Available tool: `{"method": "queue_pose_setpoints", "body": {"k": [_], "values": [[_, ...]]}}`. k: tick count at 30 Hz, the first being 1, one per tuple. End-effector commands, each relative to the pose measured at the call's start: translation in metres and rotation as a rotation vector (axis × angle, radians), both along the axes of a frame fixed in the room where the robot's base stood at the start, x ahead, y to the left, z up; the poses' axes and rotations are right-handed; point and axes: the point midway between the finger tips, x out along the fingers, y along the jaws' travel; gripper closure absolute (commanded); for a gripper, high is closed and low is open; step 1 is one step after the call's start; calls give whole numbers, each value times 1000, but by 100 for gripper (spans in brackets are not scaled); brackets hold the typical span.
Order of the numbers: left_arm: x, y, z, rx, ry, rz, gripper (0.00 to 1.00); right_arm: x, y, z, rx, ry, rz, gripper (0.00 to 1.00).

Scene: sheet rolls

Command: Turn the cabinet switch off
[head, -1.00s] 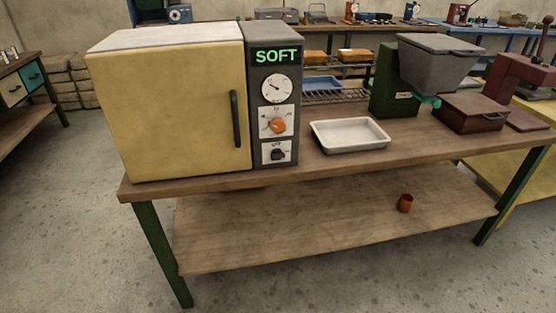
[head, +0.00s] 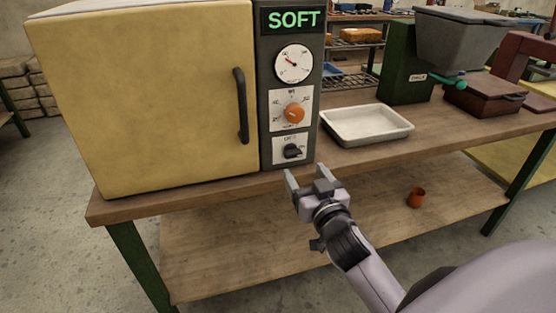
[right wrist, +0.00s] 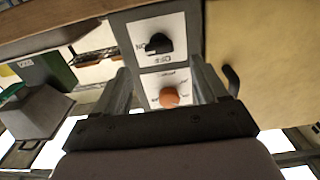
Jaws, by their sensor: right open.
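The yellow cabinet (head: 150,100) stands on the left of the bench, with a dark control panel on its right side. The black switch knob (head: 292,151) sits on a white plate at the bottom of the panel. In the right wrist view the switch (right wrist: 158,44) shows upside down, with ON and OFF marks on its plate; which mark it points to is hard to tell. My right gripper (head: 307,173) is open and empty, just below and in front of the switch, apart from it. My left gripper is not in view.
Above the switch are an orange dial (head: 294,113), a round gauge (head: 293,63) and a green SOFT display (head: 293,19). The cabinet handle (head: 241,106) is left of the panel. A white tray (head: 402,132) lies to the right. A small orange cup (head: 416,197) stands on the lower shelf.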

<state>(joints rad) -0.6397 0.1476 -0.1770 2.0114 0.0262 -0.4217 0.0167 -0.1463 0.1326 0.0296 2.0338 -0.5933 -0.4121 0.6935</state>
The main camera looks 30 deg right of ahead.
Motion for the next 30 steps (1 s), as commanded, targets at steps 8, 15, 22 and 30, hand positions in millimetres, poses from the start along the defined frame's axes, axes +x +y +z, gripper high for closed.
{"method": "queue_pose_setpoints", "body": {"k": [8,15,22,30], "values": [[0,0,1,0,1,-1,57,33,-7,1,-2,0,2,28],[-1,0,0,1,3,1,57,59,-14,0,-1,2,2,28],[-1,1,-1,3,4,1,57,66,-15,-1,-1,3,2,28],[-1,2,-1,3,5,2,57,66,-15,-1,-1,3,2,50]]}}
